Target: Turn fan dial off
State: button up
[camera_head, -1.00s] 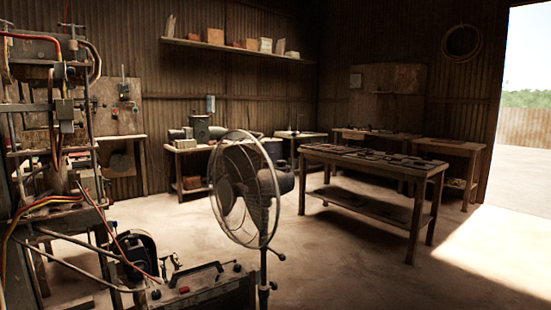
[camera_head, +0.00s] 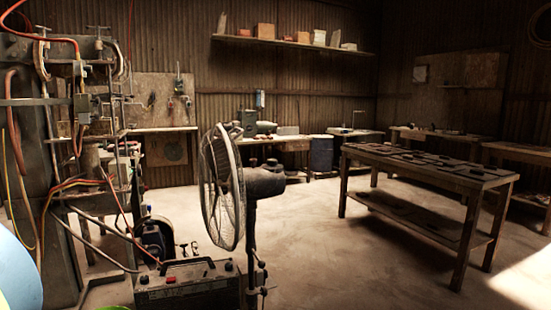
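A pedestal fan (camera_head: 222,188) stands on the floor just left of the middle of the head view. It is seen nearly side-on, with its wire cage facing left and its dark motor housing (camera_head: 265,180) on the right. A small knob-like part (camera_head: 261,278) shows on its pole near the bottom of the picture. I cannot tell for sure which part is the dial or how it is set. My gripper is not in this view.
A box with knobs and a handle (camera_head: 188,283) stands close left of the fan pole. A tall press frame with hoses (camera_head: 62,150) fills the left side. A wooden table with tiles (camera_head: 430,172) stands at right. Open floor (camera_head: 350,265) lies between fan and table.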

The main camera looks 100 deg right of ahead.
aim_at(270, 162)
jog(key=u, duration=0.25)
jog(key=k, duration=2.55)
jog(key=z, duration=2.2)
jog(key=i, duration=0.5)
jog(key=z, duration=0.05)
